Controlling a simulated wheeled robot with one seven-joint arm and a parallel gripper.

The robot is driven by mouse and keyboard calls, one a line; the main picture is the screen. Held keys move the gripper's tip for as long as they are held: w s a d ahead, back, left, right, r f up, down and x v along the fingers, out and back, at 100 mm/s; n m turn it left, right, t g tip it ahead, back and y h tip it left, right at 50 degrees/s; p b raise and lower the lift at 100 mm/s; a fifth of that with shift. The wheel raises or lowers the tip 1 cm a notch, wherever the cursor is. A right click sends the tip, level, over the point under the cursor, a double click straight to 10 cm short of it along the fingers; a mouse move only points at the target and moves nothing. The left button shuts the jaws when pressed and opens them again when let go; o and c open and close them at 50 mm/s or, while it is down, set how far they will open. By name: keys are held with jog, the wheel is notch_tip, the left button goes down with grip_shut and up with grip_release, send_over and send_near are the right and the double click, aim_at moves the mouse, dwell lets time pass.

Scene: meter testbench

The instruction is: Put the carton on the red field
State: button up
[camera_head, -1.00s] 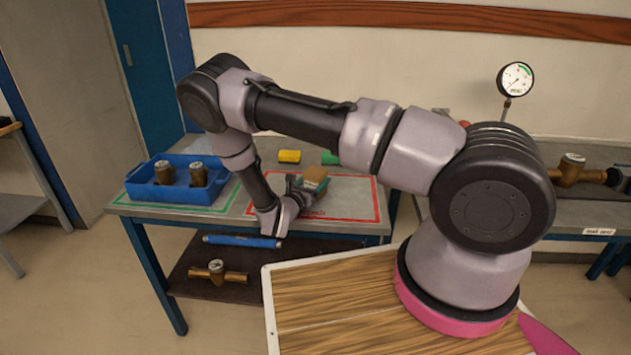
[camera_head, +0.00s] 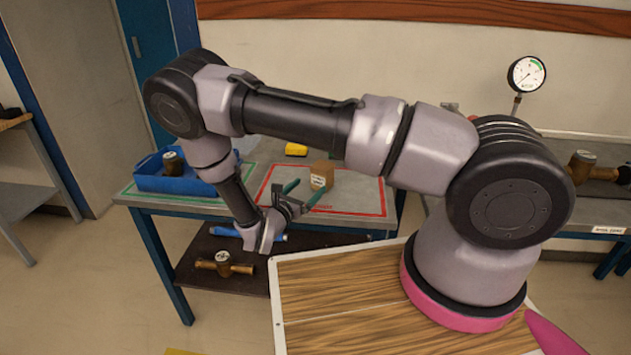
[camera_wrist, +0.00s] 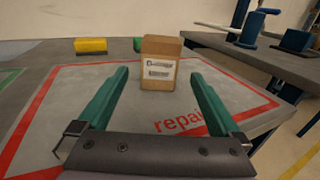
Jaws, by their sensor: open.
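The carton (camera_head: 321,174) is a small brown box with a white label. It stands upright on the table inside the red outlined field (camera_head: 352,211), towards its far side. In the wrist view the carton (camera_wrist: 159,62) stands beyond the fingertips, and the red field (camera_wrist: 70,117) carries the word "repair". My gripper (camera_head: 304,190) is open, with two green fingers pointing at the carton. In the wrist view the gap between the fingers (camera_wrist: 157,75) is empty, and the carton looks clear of both fingers.
A yellow block (camera_head: 296,149) lies behind the field and a green one (camera_wrist: 139,44) shows near it. A blue tray (camera_head: 165,183) with a brass meter stands at the left in a green outline. A brass meter (camera_head: 223,264) lies on the lower shelf.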

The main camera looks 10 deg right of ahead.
jog(key=shift+v, duration=1.05)
jog(key=s+d+r+m+g+y, duration=0.1)
jog(key=s+d+r+m+g, duration=0.1)
jog(key=d+r+m+g, duration=0.35)
jog(key=s+d+r+m+g, duration=0.2)
jog(key=r+m+g, duration=0.3)
jog(key=r, duration=0.4)
jog(key=s+d+r+m+g+y, duration=0.1)
jog(key=s+d+r+m+g, duration=0.2)
jog(key=r+m, duration=0.4)
jog(key=s+d+r+m+t+y, duration=0.1)
jog(key=s+r+m+y, duration=0.3)
jog(key=r, duration=0.4)
jog(key=s+d+r+m+t+y, duration=0.1)
jog(key=s+r+m+t+y, duration=0.2)
jog(key=s+r+m, duration=0.2)
jog(key=s+d+r+m+t+y, duration=0.1)
jog(key=s+r+m+t+y, duration=0.2)
jog(key=r, duration=0.7)
jog(key=shift+s+r+m+y, duration=0.4)
jog(key=shift+s+m+y, duration=0.45)
jog(key=shift+m, duration=0.4)
